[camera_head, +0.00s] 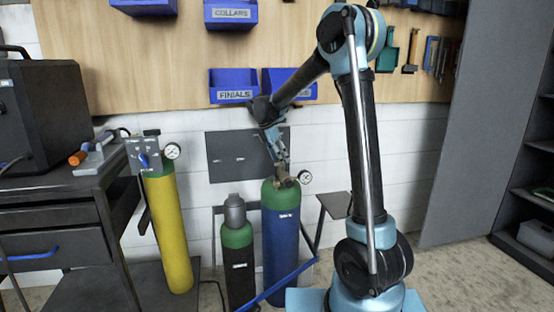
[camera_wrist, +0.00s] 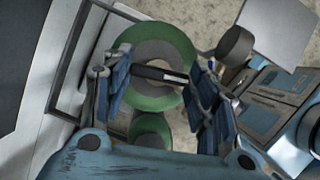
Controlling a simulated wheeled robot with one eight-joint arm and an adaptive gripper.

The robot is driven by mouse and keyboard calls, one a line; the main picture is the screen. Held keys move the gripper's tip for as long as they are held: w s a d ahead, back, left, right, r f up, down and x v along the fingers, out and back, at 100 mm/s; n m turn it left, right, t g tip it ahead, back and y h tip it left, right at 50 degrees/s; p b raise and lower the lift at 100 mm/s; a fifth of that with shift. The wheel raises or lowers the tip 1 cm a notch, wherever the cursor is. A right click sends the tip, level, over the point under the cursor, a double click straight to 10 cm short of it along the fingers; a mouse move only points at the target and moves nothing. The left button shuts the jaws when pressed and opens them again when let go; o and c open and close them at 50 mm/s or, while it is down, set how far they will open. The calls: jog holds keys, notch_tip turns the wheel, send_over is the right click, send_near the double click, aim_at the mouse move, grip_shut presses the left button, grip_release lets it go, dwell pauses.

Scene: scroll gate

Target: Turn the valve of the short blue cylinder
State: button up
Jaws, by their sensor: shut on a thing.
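The blue cylinder (camera_head: 281,240) has a green top and stands upright near the wall. Its brass-coloured valve (camera_head: 284,178) is at the top, partly hidden by my gripper (camera_head: 279,160). In the wrist view, the green top (camera_wrist: 172,42) lies beneath my gripper (camera_wrist: 160,92). A dark valve handle (camera_wrist: 155,73) spans between the two blue-padded fingers, which are shut on its ends. A round gauge (camera_head: 305,177) sits to the right of the valve.
A shorter black cylinder (camera_head: 238,268) with a green top stands just left. A yellow cylinder (camera_head: 170,225) stands farther left beside a dark tool cabinet (camera_head: 60,215). A blue bar (camera_head: 285,283) crosses low in front. Blue bins (camera_head: 233,86) hang above.

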jog(key=shift+s+d, duration=0.1)
jog(key=shift+d, duration=0.1)
jog(key=o, duration=1)
jog(key=shift+o, duration=0.3)
jog(key=shift+a, duration=0.1)
jog(key=shift+r, duration=0.1)
jog(key=shift+a+r, duration=0.15)
jog(key=shift+r, duration=0.15)
jog(key=s+a+r, duration=0.2)
jog(key=s+a, duration=0.1)
jog(key=a, duration=0.3)
jog(key=s+a+r, duration=0.1)
jog(key=s+a, duration=0.2)
jog(key=a, duration=0.3)
jog(key=shift+s+r, duration=0.15)
jog(key=shift+r, duration=0.2)
jog(key=shift+c, duration=0.3)
